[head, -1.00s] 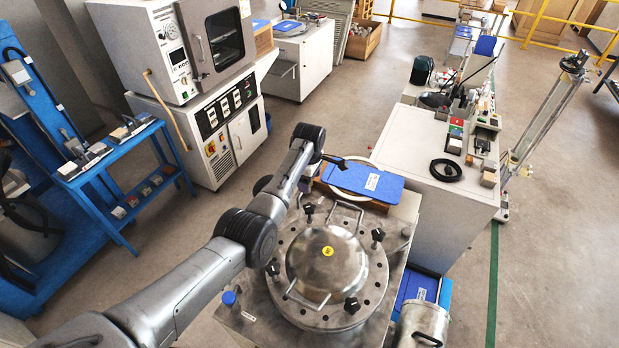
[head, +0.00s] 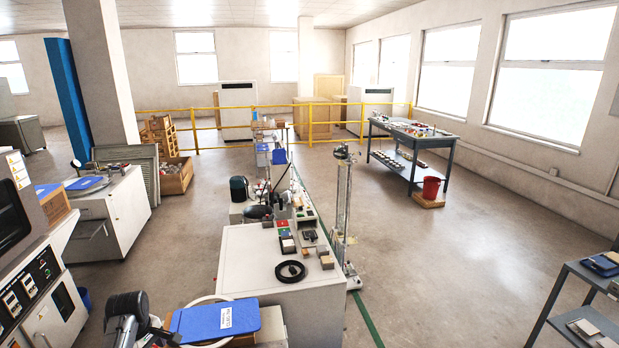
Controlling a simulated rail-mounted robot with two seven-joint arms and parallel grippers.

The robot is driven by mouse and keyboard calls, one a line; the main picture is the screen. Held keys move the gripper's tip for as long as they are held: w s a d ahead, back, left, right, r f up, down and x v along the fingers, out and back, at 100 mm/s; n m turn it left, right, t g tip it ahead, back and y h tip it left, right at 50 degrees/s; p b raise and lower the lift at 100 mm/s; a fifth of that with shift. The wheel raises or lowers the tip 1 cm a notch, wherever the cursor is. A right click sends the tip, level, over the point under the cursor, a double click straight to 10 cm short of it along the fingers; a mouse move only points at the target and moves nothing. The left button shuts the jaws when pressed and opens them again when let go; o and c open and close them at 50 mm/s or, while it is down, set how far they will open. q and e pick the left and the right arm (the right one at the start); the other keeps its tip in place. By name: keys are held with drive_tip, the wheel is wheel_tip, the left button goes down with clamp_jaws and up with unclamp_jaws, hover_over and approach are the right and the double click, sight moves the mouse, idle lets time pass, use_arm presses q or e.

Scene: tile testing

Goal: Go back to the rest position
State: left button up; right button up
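My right arm and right gripper are not in view.
A white bench (head: 262,263) with a black cable ring (head: 290,271) stands at centre. An oven (head: 15,215) is at the left edge. A dark workbench (head: 412,135), a red bucket (head: 431,190) and a shelf rack (head: 575,270) stand on the right. Open floor lies between them.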

use_arm(q)
wheel_tip(320, 180, up, 24)
drive_tip(key=w+d+m+t+y, duration=0.1)
drive_tip(key=w+m+t+y, duration=0.15)
drive_tip(key=m+t, duration=0.6)
drive_tip(key=s+d+r+m+t, duration=0.2)
drive_tip(key=s+d+m, duration=0.2)
drive_tip(key=s+d+f+m+h, duration=0.1)
drive_tip(key=s+d+f+m, duration=0.1)
drive_tip(key=s+d+f, duration=0.5)
drive_tip(key=s+d+f+m+h, duration=0.1)
drive_tip(key=s+d+f, duration=0.3)
drive_tip(key=s, duration=0.5)
drive_tip(key=s+d+f+g, duration=0.2)
drive_tip(key=s+f+g, duration=0.2)
drive_tip(key=s+f, duration=0.85)
drive_tip(key=s+d+f+g, duration=0.2)
drive_tip(key=s+f+g, duration=0.1)
drive_tip(key=s+f, duration=0.95)
drive_tip(key=w+r+p+v, duration=0.1)
drive_tip(key=w+p+v, duration=0.1)
drive_tip(key=p+v, duration=0.9)
drive_tip(key=w+a+p+v, duration=0.1)
drive_tip(key=w+p+v, duration=0.2)
drive_tip(key=p+v, duration=0.8)
wheel_tip(320, 180, up, 2)
drive_tip(key=shift+s+r+m+h, duration=0.1)
drive_tip(key=shift+s+m+h, duration=0.25)
drive_tip(key=shift+m, duration=0.1)
